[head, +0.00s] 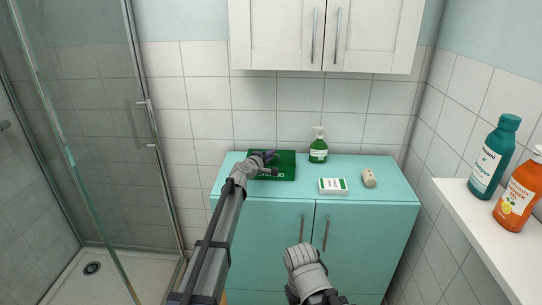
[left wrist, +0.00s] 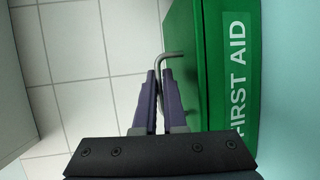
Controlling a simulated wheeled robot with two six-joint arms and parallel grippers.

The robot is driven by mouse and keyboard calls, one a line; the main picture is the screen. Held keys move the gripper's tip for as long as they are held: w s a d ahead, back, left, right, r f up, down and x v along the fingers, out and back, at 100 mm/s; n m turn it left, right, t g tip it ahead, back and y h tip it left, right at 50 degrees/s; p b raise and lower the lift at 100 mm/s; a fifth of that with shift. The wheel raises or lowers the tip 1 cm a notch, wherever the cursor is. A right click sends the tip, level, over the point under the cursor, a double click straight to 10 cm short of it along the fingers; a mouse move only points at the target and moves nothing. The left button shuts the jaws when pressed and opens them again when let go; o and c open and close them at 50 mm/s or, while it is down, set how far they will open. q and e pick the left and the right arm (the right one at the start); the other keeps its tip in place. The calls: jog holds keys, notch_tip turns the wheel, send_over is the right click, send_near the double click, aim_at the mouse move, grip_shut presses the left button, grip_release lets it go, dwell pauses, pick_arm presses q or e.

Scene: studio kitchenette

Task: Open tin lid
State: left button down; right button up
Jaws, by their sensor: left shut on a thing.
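The green first aid tin (head: 287,171) lies at the back left of the teal cabinet top, and its lid looks shut. In the left wrist view the tin (left wrist: 182,45) fills the right of centre, with white FIRST AID lettering on it. My left gripper (head: 268,157) is at the tin's left part in the head view. In the left wrist view, the purple fingers of my left gripper (left wrist: 160,88) are closed around a thin grey bent metal handle (left wrist: 174,55) beside the tin. My right gripper (head: 300,254) is in front of the cabinet doors; its fingertips are not clear.
On the teal cabinet top (head: 300,191) stand a green pump bottle (head: 318,148), a white-and-green box (head: 333,186) and a small beige object (head: 369,178). A white wall cabinet (head: 270,35) hangs above. A glass shower screen (head: 80,110) is at left; a shelf (head: 470,222) with bottles is at right.

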pick_arm(q)
jog(key=shift+w+r+n+g+y+p, duration=0.15)
jog(key=shift+w+r+g+p, duration=0.4)
jog(key=shift+p, duration=1.2)
jog(key=shift+w+r+n+g+y+p, duration=0.15)
jog(key=shift+r+g+p, duration=0.6)
jog(key=shift+p, duration=1)
jog(key=shift+w+r+n+g+y+p, duration=0.15)
jog(key=shift+w+r+g+p, duration=0.5)
jog(key=shift+p, duration=1.1)
jog(key=shift+r, duration=0.1)
jog(key=shift+w+r+p, duration=0.4)
jog(key=shift+w+p, duration=0.15)
jog(key=c, duration=1.3)
grip_release()
jog(key=shift+o, duration=0.2)
